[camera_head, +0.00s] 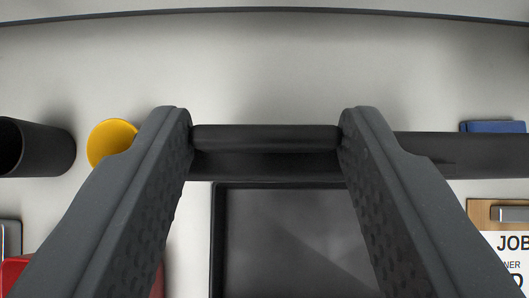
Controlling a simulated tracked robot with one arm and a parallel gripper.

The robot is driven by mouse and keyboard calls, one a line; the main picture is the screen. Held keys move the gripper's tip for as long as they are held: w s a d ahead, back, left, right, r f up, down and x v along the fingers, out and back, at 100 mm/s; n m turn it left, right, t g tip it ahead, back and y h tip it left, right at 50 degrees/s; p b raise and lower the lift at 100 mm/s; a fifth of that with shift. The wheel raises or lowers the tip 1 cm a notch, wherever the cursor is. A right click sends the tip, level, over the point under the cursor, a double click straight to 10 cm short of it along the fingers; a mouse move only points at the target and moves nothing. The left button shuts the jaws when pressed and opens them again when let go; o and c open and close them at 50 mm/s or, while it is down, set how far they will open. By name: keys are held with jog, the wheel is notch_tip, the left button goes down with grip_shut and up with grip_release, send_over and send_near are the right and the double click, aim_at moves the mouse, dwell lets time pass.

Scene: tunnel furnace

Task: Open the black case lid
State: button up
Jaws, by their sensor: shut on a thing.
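My gripper (266,138) is shut on the black handle (266,133) of the case lid, with one fingertip against each end of it. The black case lid (465,150) shows as a dark band behind the handle, running right past my right finger; it looks nearly edge-on. Below it lies the black case (218,240), with its dark grey inside showing between my fingers. My fingers hide parts of the lid and the case sides.
A black cylinder (35,148) and a yellow cup (112,140) are at left, with a red object (14,272) below. At right are a blue object (495,126) and a clipboard (480,212). The pale surface beyond the lid is clear.

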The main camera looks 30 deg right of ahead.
jog(key=o, duration=1.4)
jog(key=shift+r, duration=0.1)
jog(key=b+v, duration=0.3)
jog(key=v, duration=1)
jog(key=shift+s+a+r, duration=0.15)
jog(key=shift+s+a, duration=0.05)
